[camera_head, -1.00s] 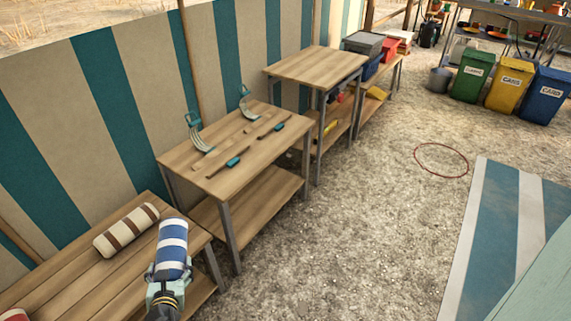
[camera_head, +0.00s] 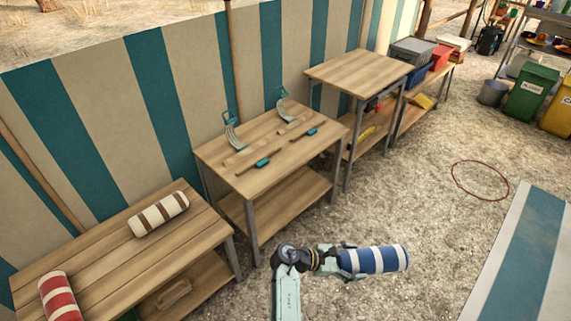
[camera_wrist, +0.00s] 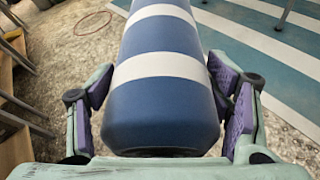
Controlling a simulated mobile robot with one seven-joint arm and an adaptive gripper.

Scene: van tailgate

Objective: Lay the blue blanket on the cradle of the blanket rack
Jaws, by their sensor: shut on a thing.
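The blue blanket (camera_head: 374,260) is a roll with blue and white stripes. My gripper (camera_head: 343,261) is shut on one end of it and holds it out to the right, over the gravel beside the low table. In the wrist view the blanket (camera_wrist: 160,95) lies lengthwise between the two purple-padded fingers of my gripper (camera_wrist: 165,112), pointing away.
A low table (camera_head: 108,256) holds a brown-and-cream roll (camera_head: 159,214) and a red-and-white roll (camera_head: 60,298). A tool table (camera_head: 225,165) and a taller table (camera_head: 358,70) stand behind. A striped mat (camera_head: 520,262) and a red hoop (camera_head: 480,180) lie on the gravel.

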